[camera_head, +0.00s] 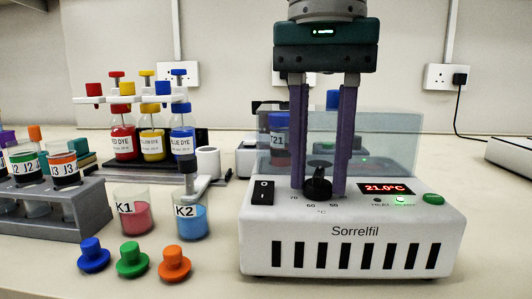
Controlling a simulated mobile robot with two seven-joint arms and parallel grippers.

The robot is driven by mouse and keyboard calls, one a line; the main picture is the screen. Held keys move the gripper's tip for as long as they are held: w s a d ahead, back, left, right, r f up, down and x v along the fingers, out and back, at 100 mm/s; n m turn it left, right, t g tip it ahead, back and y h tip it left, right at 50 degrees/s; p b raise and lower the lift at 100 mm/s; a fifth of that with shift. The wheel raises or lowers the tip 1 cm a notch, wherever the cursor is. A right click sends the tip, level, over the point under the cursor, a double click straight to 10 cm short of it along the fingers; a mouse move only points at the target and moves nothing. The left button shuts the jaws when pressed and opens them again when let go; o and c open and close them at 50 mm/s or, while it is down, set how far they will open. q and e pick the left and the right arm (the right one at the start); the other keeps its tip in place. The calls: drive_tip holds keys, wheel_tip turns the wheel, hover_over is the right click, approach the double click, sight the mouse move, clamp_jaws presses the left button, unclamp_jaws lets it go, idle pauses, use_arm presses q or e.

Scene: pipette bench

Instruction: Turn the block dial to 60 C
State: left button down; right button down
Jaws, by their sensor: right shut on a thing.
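The heating block (352,258), white and labelled Sorrelfil, stands at the right of the middle in the head view. Its black dial (317,186) is on the sloped front panel, with the marks 70, 60 and 50 below it. My right gripper (318,190) comes straight down from above, its two purple fingers on either side of the dial and shut on it. The dial's exact pointer direction is hard to tell. The red display (386,188) reads 21.0°C. My left gripper is not in view.
A black rocker switch (263,192) and a green button (433,199) flank the dial. A clear lid (385,140) stands behind. Beakers K1 (134,215) and K2 (191,220), coloured stoppers (132,260), a grey tube rack (55,215) and dye bottles (152,144) are left.

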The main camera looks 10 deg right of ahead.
drive_tip(key=m, duration=0.4)
drive_tip(key=shift+m+p, duration=0.3)
drive_tip(key=m, duration=0.4)
drive_tip(key=shift+m, duration=0.3)
drive_tip(key=m, duration=0.4)
drive_tip(key=shift+m, duration=0.3)
drive_tip(key=m, duration=0.5)
drive_tip(key=shift+p, duration=0.35)
drive_tip(key=m, duration=0.4)
drive_tip(key=shift+m, duration=0.4)
drive_tip(key=m, duration=0.4)
drive_tip(key=shift+m, duration=0.3)
drive_tip(key=m, duration=0.4)
drive_tip(key=shift+m, duration=2.3)
